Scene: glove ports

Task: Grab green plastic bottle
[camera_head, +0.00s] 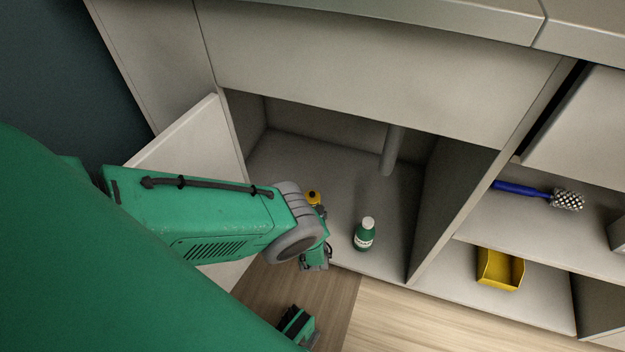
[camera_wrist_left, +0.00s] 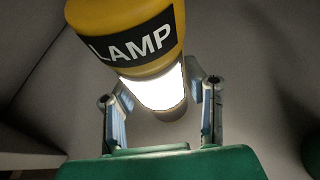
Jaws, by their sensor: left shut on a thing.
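The green plastic bottle (camera_head: 364,238) with a white cap and a pale label stands upright on the floor of the open cabinet, near its front edge. A dark green shape at the right edge of the left wrist view (camera_wrist_left: 313,150) may be the same bottle. My left gripper (camera_wrist_left: 160,92) is shut on a yellow lamp (camera_wrist_left: 125,25) with a black "LAMP" label and a lit white band. In the head view the yellow top of the lamp (camera_head: 313,198) shows just beyond my left wrist, left of the bottle and apart from it. My arm hides the fingers there.
The open cabinet door (camera_head: 190,140) is behind my left arm. A grey pipe (camera_head: 391,150) comes down inside the cabinet. Right of the divider, a blue-handled brush (camera_head: 540,193) lies on a shelf above a yellow bin (camera_head: 499,268). Cabinet floor around the bottle is clear.

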